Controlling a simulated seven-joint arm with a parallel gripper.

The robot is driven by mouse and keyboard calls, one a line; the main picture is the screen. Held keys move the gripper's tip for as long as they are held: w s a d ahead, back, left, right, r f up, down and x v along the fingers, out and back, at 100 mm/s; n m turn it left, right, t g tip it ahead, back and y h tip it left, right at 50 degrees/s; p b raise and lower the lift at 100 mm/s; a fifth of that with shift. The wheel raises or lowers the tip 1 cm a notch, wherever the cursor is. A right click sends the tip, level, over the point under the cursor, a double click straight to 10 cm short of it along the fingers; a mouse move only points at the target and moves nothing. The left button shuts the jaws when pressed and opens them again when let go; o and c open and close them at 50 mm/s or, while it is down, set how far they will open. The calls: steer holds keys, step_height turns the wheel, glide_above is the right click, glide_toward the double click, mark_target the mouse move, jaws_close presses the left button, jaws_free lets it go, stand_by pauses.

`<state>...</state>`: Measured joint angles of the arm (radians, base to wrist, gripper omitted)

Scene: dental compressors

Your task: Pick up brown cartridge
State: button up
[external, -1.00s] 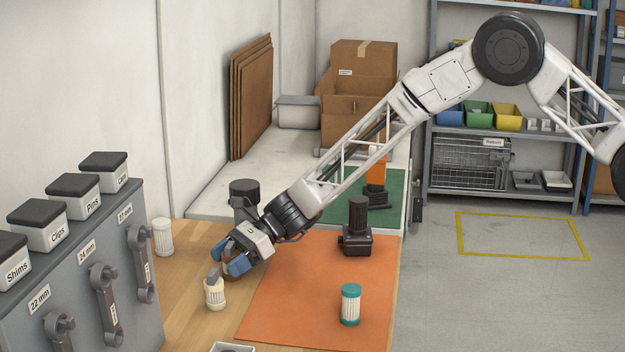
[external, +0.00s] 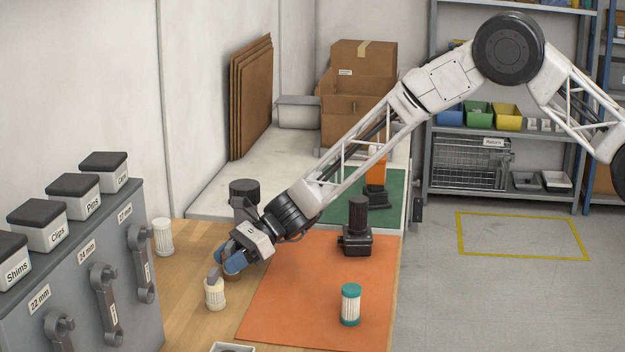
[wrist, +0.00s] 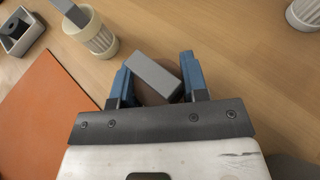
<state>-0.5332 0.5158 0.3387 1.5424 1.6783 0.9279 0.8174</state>
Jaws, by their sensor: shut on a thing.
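The brown cartridge (wrist: 144,92) shows in the wrist view between the blue fingers of my gripper (wrist: 153,78), with a grey block-shaped top over most of it. My gripper is shut on it. In the external view my gripper (external: 233,262) is low over the wooden table, left of the orange mat. Only a small brown part of the cartridge (external: 232,277) shows there below the fingers. I cannot tell whether it touches the table.
A cream cartridge (external: 215,293) with a grey top stands close by; it also shows in the wrist view (wrist: 98,38). A white cartridge (external: 163,237) stands farther left. A teal-capped cartridge (external: 350,305) and a black device (external: 357,230) stand on the orange mat (external: 300,300).

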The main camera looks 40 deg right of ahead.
mark_target(227, 245)
steer(key=shift+r, duration=0.2)
steer(key=shift+r, duration=0.55)
step_height(227, 245, up, 2)
steer(key=shift+r, duration=0.1)
steer(key=s+d, duration=0.2)
steer(key=s, duration=0.1)
steer(key=s+d, duration=0.3)
steer(key=s, duration=0.1)
steer(key=s+d+r, duration=0.1)
steer(key=s+d, duration=0.2)
steer(key=s, duration=0.1)
steer(key=shift+d+r, duration=0.1)
steer(key=shift+d, duration=0.1)
steer(key=shift+s+d, duration=0.7)
steer(key=shift+s, duration=0.1)
steer(key=shift+s, duration=0.1)
